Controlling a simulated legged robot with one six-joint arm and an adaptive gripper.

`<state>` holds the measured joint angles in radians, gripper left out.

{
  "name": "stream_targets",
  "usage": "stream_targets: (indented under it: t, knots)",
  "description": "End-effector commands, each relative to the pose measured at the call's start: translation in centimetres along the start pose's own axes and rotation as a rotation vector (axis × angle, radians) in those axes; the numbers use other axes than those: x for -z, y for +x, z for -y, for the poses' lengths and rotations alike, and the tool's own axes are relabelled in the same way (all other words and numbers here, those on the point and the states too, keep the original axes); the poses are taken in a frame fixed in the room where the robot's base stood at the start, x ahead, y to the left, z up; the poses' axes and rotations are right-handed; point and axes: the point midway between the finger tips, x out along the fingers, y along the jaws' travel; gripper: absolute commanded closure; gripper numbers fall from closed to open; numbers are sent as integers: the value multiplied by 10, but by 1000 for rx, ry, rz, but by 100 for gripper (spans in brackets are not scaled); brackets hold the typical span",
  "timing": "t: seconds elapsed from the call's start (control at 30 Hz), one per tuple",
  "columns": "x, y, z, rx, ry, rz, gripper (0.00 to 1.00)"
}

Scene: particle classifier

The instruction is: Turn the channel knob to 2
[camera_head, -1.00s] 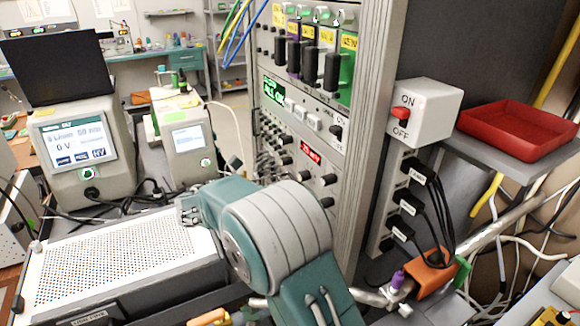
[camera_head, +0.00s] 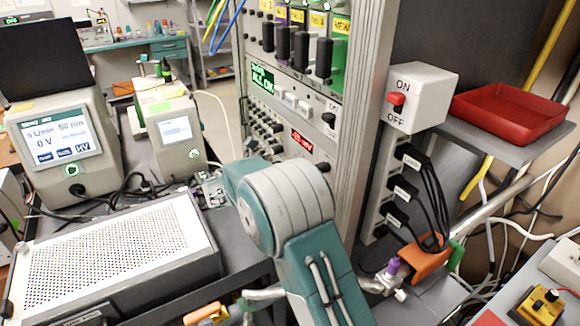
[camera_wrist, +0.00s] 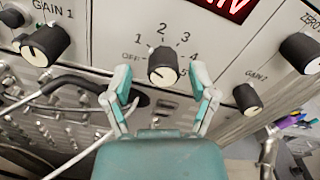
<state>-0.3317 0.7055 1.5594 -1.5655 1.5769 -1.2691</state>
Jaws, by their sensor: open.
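The channel knob (camera_wrist: 162,66) is a black knob with a pale front cap on a light panel in the wrist view. Around it are the marks OFF, 1, 2, 3, 4 and 5. I cannot tell for sure which mark it points at. My gripper (camera_wrist: 161,78) is open, with one teal and grey finger on each side of the knob. Gaps show between the fingers and the knob, so it is not gripped. In the head view my arm's teal and grey joint stands before the rack (camera_head: 366,100), and I cannot make out the channel knob there.
In the wrist view, GAIN 1 knob (camera_wrist: 45,45) is left, GAIN 2 knob (camera_wrist: 247,97) right, and another knob (camera_wrist: 300,53) upper right. A red display (camera_wrist: 229,8) is above. The head view shows an ON/OFF switch box (camera_head: 421,97), red tray (camera_head: 508,113) and perforated box (camera_head: 120,255).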

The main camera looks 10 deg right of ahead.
Motion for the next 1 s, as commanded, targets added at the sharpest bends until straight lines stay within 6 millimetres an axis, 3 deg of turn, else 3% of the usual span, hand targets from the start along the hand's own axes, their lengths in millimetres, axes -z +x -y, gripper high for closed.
stream_targets:
  t: [0.27, 0.43, 1.0]
  knots:
    - [0, 2, 0, 0, 0, 0, 26]
    - [0, 1, 0, 0, 0, 1, 98]
    - [0, 0, -2, -5, 110, 2, 100]
